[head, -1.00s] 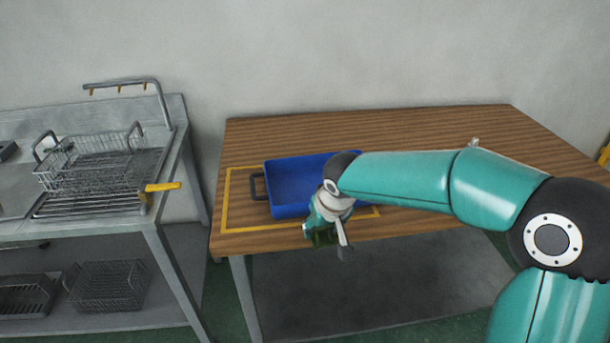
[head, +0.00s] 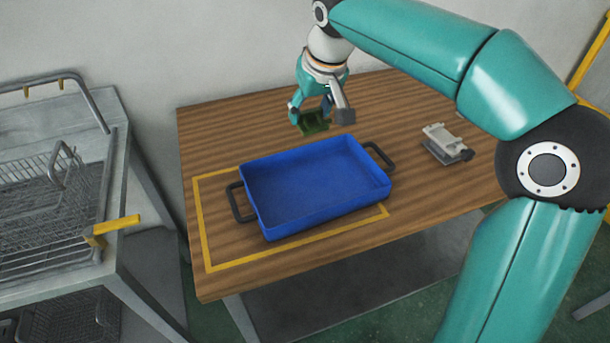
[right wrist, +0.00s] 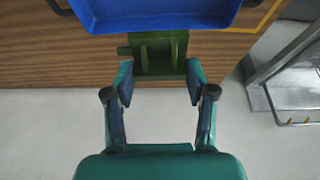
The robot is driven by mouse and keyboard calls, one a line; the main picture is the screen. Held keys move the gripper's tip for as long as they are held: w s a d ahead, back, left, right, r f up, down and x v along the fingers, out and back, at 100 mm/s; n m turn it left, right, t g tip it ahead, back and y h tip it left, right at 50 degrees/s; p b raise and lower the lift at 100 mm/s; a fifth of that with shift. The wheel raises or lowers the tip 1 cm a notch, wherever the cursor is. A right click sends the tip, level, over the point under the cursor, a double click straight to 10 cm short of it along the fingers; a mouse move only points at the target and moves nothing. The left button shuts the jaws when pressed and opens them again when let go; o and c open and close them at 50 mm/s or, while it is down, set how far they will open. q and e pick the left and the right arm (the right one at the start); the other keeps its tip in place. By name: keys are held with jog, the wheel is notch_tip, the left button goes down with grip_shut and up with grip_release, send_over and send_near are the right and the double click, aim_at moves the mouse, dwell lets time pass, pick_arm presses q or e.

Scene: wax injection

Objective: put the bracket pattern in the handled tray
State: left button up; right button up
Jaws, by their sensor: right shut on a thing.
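The bracket pattern (head: 314,122) is a small dark green piece. My right gripper (head: 312,110) is shut on it and holds it beyond the far edge of the blue handled tray (head: 352,204), outside the tray. In the right wrist view the bracket pattern (right wrist: 160,52) sits between the fingertips of my right gripper (right wrist: 160,78), with the tray (right wrist: 150,14) close by at the top. The tray is empty, with black handles at both ends, and lies on the wooden table partly over a yellow outline. My left gripper is not in view.
A grey metal block-like fixture (head: 446,144) sits on the wooden table (head: 215,135) right of the tray. A grey metal bench (head: 115,220) with wire baskets stands at the left, with a gap before the table. A wall rises behind.

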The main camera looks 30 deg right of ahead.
notch_tip(320, 180, down, 18)
jog(key=shift+a+r+b, duration=0.1)
jog(key=shift+r+b, duration=0.15)
jog(key=shift+b, duration=0.85)
jog(key=shift+f, duration=0.1)
jog(key=o, duration=1)
jog(key=v, duration=1.2)
jog(key=shift+p, duration=0.45)
